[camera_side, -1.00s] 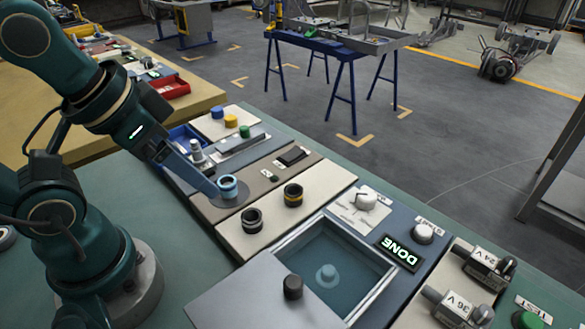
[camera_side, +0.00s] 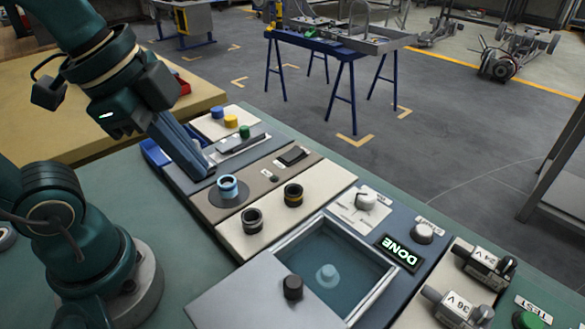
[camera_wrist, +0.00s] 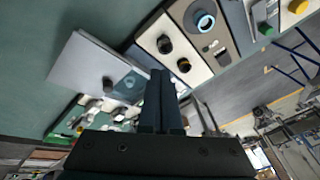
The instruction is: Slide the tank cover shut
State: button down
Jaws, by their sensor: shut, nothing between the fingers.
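The tank cover (camera_side: 262,303) is a flat grey plate with a black knob (camera_side: 292,287). It lies to the lower left of the tank (camera_side: 340,252), which stands mostly open and shows bluish liquid with a pale round piece inside. The cover also shows in the wrist view (camera_wrist: 84,66), with its knob near the tank. My gripper (camera_side: 208,172) is shut and empty, up and left of the tank, above the panels near the light blue ring. In the wrist view my two fingers (camera_wrist: 158,80) are together, and they hide part of the tank area.
A light blue ring (camera_side: 228,187) on a dark disc and two dark round knobs (camera_side: 252,219) (camera_side: 293,194) stand between my gripper and the tank. A lit DONE display (camera_side: 399,252) and a white dial (camera_side: 366,200) sit beyond the tank. Green table is bare at left.

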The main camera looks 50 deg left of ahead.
jog(key=d+r+m+g+h, duration=0.1)
jog(key=d+r+m+g, duration=0.25)
jog(key=m, duration=0.65)
jog(key=m+g, duration=0.5)
jog(key=m, duration=0.8)
send_over(280, 314)
notch_tip(280, 314, down, 4)
jog(key=r, duration=0.1)
jog(key=shift+y, duration=0.4)
jog(key=x, duration=1)
jog(key=shift+w+a+f, duration=0.2)
jog(key=shift+w, duration=0.15)
jog(key=w, duration=0.3)
jog(key=shift+a+t, duration=0.25)
jog(key=shift+a, duration=0.05)
jog(key=shift+w+a, duration=0.2)
jog(key=shift+w, duration=0.3)
jog(key=shift+w, duration=0.1)
